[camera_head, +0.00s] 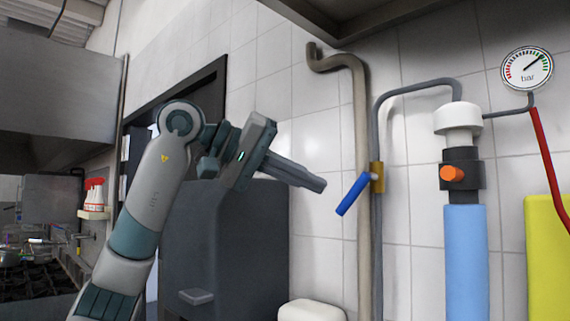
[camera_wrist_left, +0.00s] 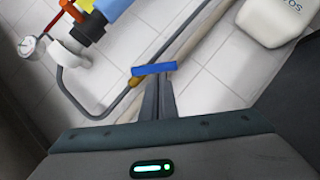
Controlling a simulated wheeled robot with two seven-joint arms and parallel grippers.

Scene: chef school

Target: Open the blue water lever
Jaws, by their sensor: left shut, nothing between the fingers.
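The blue lever (camera_head: 353,194) sits on a brass-coloured valve (camera_head: 377,177) on a thin grey pipe against the tiled wall. It slants down and to the left from the valve. My left gripper (camera_head: 318,185) is shut and empty, its fingertips pointing right, just left of the lever. In the left wrist view the blue lever (camera_wrist_left: 153,69) lies across, just beyond the tips of the shut fingers (camera_wrist_left: 158,85). I cannot tell whether they touch it. My right gripper is not in view.
A thick beige pipe (camera_head: 361,120) runs behind the lever. To the right stand a blue filter cylinder (camera_head: 466,260) with an orange knob (camera_head: 452,173) and a pressure gauge (camera_head: 527,69). A dark grey cabinet (camera_head: 225,240) stands behind my left arm. A white container (camera_head: 311,310) is below.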

